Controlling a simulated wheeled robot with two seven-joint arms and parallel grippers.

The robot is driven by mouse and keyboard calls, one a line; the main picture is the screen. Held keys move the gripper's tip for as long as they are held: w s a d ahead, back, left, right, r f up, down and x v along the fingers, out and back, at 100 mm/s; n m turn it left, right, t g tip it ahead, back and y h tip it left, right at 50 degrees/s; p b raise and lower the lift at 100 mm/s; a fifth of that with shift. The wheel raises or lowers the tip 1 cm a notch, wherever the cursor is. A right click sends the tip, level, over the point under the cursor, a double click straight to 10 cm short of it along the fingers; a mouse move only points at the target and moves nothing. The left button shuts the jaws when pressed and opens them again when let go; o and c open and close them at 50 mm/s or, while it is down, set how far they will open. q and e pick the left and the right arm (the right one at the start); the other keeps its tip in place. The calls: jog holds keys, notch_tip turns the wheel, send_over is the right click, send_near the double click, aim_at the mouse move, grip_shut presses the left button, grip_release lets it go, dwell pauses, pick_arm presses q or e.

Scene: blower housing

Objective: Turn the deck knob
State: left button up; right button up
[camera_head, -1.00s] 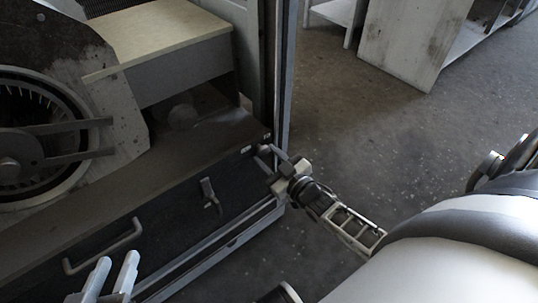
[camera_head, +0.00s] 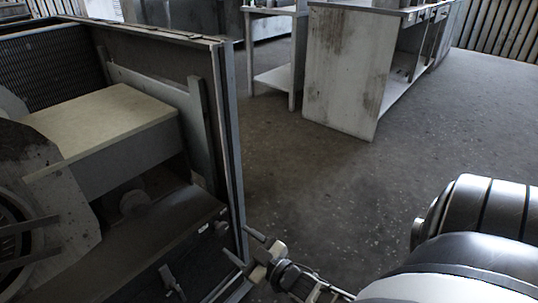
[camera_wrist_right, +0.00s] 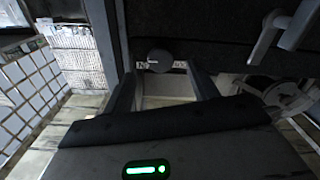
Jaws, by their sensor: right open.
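The deck knob (camera_head: 222,228) is a small dark round knob at the right end of the housing's front deck, beside a small white label. It shows in the right wrist view as a dark round disc (camera_wrist_right: 159,61) with lettered labels on both sides. My right gripper (camera_head: 246,247) is at the deck's right corner, just right of the knob. In the right wrist view its two fingers (camera_wrist_right: 163,88) are spread, with the knob beyond the gap between them. No contact with the knob is visible. My left gripper is not in view.
A lever handle (camera_head: 172,283) is on the front panel, left of my right gripper. The cabinet's upright frame edge (camera_head: 234,150) rises close behind the gripper. A pale box (camera_head: 103,130) sits inside. The floor to the right is clear up to a worn white cabinet (camera_head: 345,75).

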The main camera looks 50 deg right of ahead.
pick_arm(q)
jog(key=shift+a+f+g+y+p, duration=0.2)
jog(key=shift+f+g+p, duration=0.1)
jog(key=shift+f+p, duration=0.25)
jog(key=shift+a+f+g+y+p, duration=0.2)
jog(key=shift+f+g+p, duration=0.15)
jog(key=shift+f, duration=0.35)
pick_arm(e)
jog(key=s, duration=1.1)
jog(key=shift+d, duration=0.4)
